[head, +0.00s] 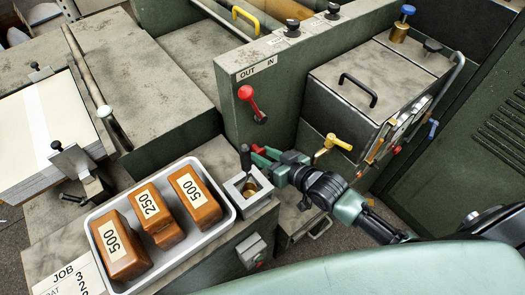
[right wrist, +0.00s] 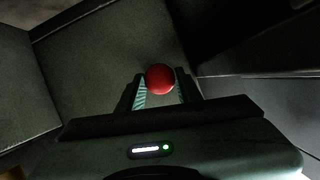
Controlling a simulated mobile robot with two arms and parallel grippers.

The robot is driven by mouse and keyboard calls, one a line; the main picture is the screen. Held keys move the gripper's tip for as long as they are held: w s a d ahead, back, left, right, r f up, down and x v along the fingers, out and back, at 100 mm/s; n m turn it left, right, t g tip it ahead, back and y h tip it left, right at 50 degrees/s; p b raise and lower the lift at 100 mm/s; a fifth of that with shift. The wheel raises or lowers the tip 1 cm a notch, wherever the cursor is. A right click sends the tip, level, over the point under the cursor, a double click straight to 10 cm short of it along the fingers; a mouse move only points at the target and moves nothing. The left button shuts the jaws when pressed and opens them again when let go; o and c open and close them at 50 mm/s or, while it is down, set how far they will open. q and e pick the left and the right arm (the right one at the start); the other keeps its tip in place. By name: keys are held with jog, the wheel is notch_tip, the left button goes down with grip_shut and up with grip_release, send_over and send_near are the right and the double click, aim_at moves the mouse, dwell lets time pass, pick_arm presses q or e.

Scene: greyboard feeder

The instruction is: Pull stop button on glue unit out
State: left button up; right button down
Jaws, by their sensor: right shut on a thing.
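A red round button (right wrist: 160,78) sits between the two fingers of my right gripper (right wrist: 161,92) in the right wrist view. In the head view my right gripper (head: 263,157) is low in front of the green panel (head: 232,120), with a bit of red (head: 258,149) showing at its fingertips. The gripper is shut on this red button. The button's stem and base are hidden, and I cannot tell how far out it stands. My left gripper is not in view.
A red ball lever (head: 251,100) stands on the panel under the OUT/IN label, above my gripper. A grey tray (head: 187,250) with 3 brown weights and a black-handled post (head: 245,158) are to the left. A box with yellow handles (head: 335,145) is to the right.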

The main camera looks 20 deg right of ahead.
jog(key=c, duration=0.9)
grip_release()
jog(key=shift+s, duration=0.2)
jog(key=shift+c, duration=0.2)
jog(key=shift+d, duration=0.1)
jog(key=v, duration=0.7)
jog(key=shift+s+d+r, duration=0.15)
jog(key=shift+s, duration=0.2)
